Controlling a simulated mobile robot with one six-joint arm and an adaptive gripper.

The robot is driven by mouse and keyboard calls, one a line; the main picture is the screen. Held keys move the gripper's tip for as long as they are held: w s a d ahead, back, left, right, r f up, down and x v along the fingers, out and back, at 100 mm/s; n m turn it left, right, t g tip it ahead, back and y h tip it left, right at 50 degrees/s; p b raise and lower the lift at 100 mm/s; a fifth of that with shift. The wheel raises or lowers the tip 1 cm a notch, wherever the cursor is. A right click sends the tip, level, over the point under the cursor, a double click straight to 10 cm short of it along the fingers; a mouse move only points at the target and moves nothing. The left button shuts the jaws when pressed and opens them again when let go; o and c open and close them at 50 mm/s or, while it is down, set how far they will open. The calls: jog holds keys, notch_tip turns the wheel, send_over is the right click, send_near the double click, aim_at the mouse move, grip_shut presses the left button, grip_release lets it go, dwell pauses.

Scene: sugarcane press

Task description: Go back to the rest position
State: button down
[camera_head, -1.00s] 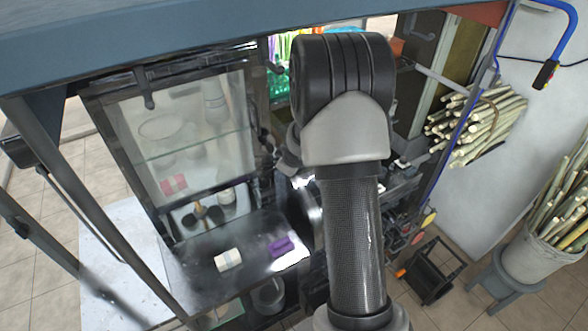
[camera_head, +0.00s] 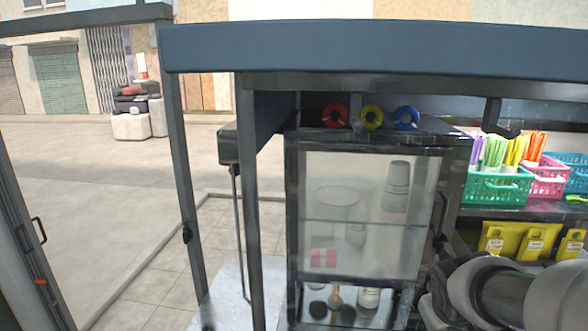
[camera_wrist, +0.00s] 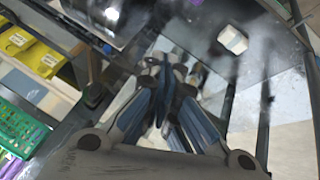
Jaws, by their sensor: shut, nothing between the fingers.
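My gripper (camera_wrist: 165,88) is in the wrist view, with its blue-grey fingers closed together and nothing between them. It hangs in the air, and a dark counter (camera_wrist: 262,62) shows beyond the fingertips. A white block (camera_wrist: 232,39) lies on that counter, apart from the fingers. In the head view only part of my arm shows at the lower right corner; my gripper is not visible there.
In the head view a glass-fronted cabinet (camera_head: 365,170) stands behind dark posts, under a blue roof beam (camera_head: 400,45). Colored baskets (camera_head: 497,187) and yellow packs (camera_head: 530,241) are at the right. A green basket (camera_wrist: 18,128) shows in the wrist view. Open pavement lies left.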

jog(key=s+a+f+y+b, duration=0.1)
jog(key=s+a+f+b, duration=0.5)
jog(key=s, duration=0.4)
jog(key=s+a+f+m+g+y+b, duration=0.1)
jog(key=s+a+f+y+b, duration=0.1)
jog(key=s+a+f+b, duration=0.5)
jog(key=s+a+b, duration=0.1)
jog(key=s, duration=0.2)
jog(key=shift+s+m, duration=0.15)
jog(key=shift+m, duration=0.15)
jog(key=c, duration=2.4)
grip_release()
